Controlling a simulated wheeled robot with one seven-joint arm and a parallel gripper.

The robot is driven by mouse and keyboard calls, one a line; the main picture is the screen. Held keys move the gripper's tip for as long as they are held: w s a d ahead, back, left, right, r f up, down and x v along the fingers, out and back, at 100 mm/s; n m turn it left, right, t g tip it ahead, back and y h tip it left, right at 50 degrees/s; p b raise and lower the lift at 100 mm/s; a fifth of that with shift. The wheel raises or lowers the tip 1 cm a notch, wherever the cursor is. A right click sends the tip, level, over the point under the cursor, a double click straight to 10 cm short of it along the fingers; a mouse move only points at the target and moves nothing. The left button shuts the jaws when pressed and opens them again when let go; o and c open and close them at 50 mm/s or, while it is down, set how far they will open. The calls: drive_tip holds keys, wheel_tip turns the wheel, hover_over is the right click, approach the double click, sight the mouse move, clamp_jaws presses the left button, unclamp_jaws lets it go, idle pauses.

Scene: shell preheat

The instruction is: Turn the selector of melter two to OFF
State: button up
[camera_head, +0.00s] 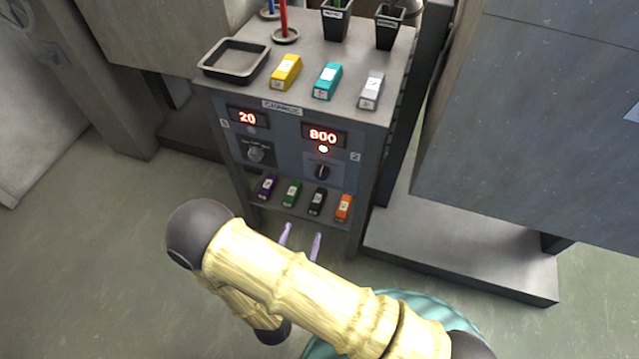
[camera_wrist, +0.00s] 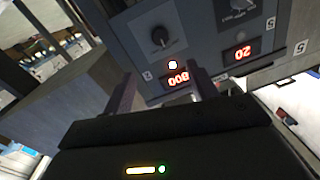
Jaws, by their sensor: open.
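The melter panel is the front of a grey cabinet (camera_head: 290,120). Melter two's display (camera_head: 322,136) reads 800 in red, with a lit lamp (camera_head: 323,149) under it. Its selector (camera_head: 322,172), a dark round knob, is below the lamp; it also shows in the wrist view (camera_wrist: 160,37), where the panel appears upside down. The printed selector positions are too small to read. My gripper (camera_head: 301,240) is open and empty, its two pale purple fingers apart, lower in the head view than the selector and not touching it. The fingers also show in the wrist view (camera_wrist: 165,90).
Melter one's display (camera_head: 247,117) reads 20, with its own knob (camera_head: 254,152) below. Several coloured blocks stand on the lower shelf (camera_head: 300,211) under the knobs. The cabinet top holds a black tray (camera_head: 234,76), more blocks and dark cups. A large grey unit (camera_head: 530,130) stands right.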

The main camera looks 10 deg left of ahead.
sight(321, 177)
drive_tip(key=w+b, duration=0.2)
drive_tip(key=w, duration=1.5)
drive_tip(key=shift+w+d, duration=0.1)
drive_tip(key=shift+w, duration=0.15)
drive_tip(key=shift+c, duration=0.2)
drive_tip(key=c, duration=0.9)
